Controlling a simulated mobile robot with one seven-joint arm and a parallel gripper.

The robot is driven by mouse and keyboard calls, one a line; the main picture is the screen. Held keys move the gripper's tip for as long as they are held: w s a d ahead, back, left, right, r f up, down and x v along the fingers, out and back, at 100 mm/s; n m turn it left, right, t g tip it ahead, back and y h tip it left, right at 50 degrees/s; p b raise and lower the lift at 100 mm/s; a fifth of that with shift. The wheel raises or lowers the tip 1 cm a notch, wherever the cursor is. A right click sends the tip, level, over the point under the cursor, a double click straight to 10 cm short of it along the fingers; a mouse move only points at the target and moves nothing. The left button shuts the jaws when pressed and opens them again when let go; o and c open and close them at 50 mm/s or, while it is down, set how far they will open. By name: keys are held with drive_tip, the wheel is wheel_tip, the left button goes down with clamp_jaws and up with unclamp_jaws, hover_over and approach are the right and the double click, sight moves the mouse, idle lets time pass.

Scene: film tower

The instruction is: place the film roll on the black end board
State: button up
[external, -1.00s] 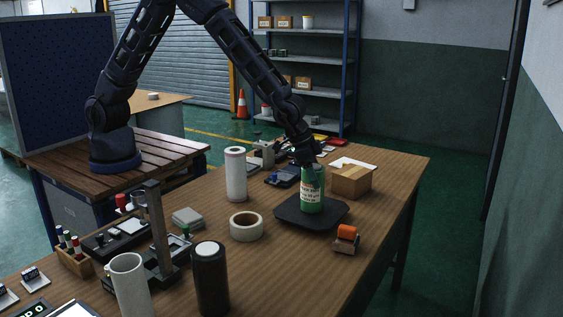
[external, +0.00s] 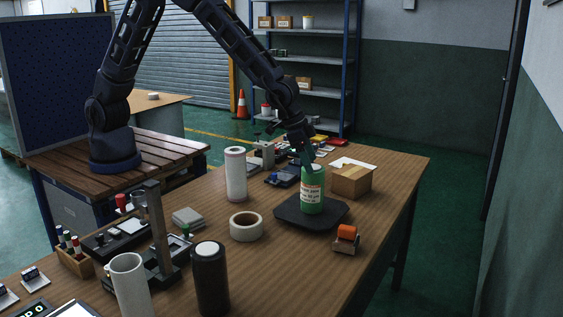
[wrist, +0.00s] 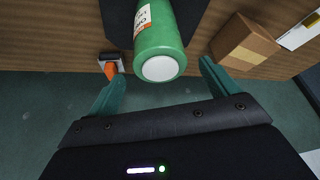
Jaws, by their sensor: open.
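The film roll (external: 312,192), green with a white and orange label, stands upright on the black end board (external: 283,217). In the wrist view the roll (wrist: 160,40) shows its pale round end, and part of the dark board (wrist: 117,22) shows behind it. My gripper (external: 308,161) is open just above the top of the roll. In the wrist view its two teal fingers stand apart on either side of the roll's near end, with visible gaps and nothing held.
A cardboard box (external: 351,181) stands close behind the board to the right. An orange tape dispenser (external: 347,239) sits in front. A tape ring (external: 246,226) and a white roll (external: 236,174) are to the left. The table's right end is clear.

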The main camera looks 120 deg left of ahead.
drive_tip(key=s+d+r+m+h, duration=0.1)
drive_tip(key=s+d+r, duration=0.5)
drive_tip(key=s+r, duration=0.6)
drive_tip(key=s+d+r+m, duration=0.1)
drive_tip(key=s+d+r, duration=0.4)
drive_tip(key=s+r, duration=0.7)
drive_tip(key=s+d+r+m, duration=0.1)
drive_tip(key=s+d, duration=0.2)
drive_tip(key=s, duration=1)
drive_tip(key=s+d+r+m, duration=0.1)
drive_tip(key=s+d, duration=0.2)
drive_tip(key=s, duration=0.9)
drive_tip(key=shift+s+d+m+h, duration=0.2)
drive_tip(key=shift+s+m+h, duration=0.1)
drive_tip(key=shift+s+h, duration=0.1)
